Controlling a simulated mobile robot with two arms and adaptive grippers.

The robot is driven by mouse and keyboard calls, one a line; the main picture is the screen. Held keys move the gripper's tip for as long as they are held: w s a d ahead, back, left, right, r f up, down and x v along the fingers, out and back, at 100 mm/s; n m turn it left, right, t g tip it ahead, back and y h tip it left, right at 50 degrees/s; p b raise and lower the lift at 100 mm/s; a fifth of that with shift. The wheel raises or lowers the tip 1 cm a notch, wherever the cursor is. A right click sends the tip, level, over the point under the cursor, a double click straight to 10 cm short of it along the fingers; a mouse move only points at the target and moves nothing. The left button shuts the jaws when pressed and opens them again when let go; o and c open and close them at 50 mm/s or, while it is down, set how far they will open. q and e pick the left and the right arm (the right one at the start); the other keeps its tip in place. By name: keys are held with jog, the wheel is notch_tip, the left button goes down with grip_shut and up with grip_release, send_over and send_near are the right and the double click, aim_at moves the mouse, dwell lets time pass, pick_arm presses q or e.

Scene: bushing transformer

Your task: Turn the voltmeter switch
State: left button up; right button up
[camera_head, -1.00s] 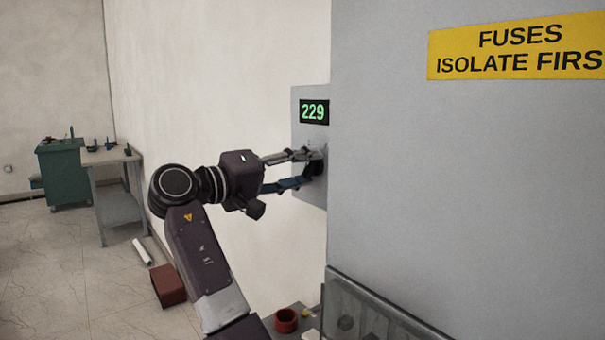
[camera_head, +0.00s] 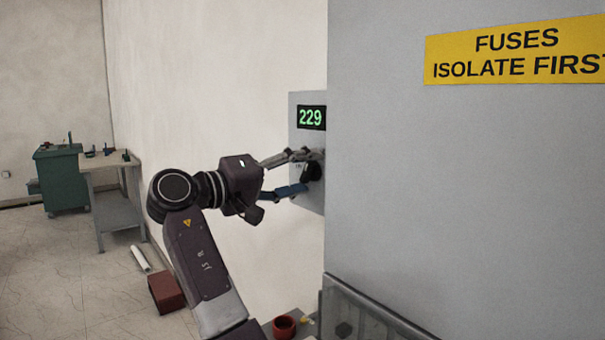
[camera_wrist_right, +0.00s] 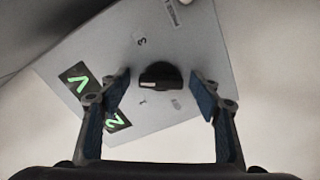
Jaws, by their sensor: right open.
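The voltmeter switch is a black knob (camera_wrist_right: 160,76) on a grey panel (camera_wrist_right: 190,38) in the right wrist view. The panel's green display (camera_head: 311,117) reads 229 in the head view. My right gripper (camera_wrist_right: 164,92) is open, with one finger on each side of the knob and a visible gap to it on both sides. In the head view the right gripper (camera_head: 304,172) is at the panel below the display, and the dark knob (camera_head: 313,171) shows partly between its fingers. My left gripper is not in view.
A large grey cabinet (camera_head: 460,180) with a yellow fuse warning sign (camera_head: 515,52) stands right of the panel. Below are a red cup (camera_head: 284,327) and a brown-red box (camera_head: 166,291). A green cabinet (camera_head: 62,180) and a workbench (camera_head: 112,185) stand far left.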

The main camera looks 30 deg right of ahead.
jog(key=s+a, duration=0.1)
jog(key=a, duration=1.1)
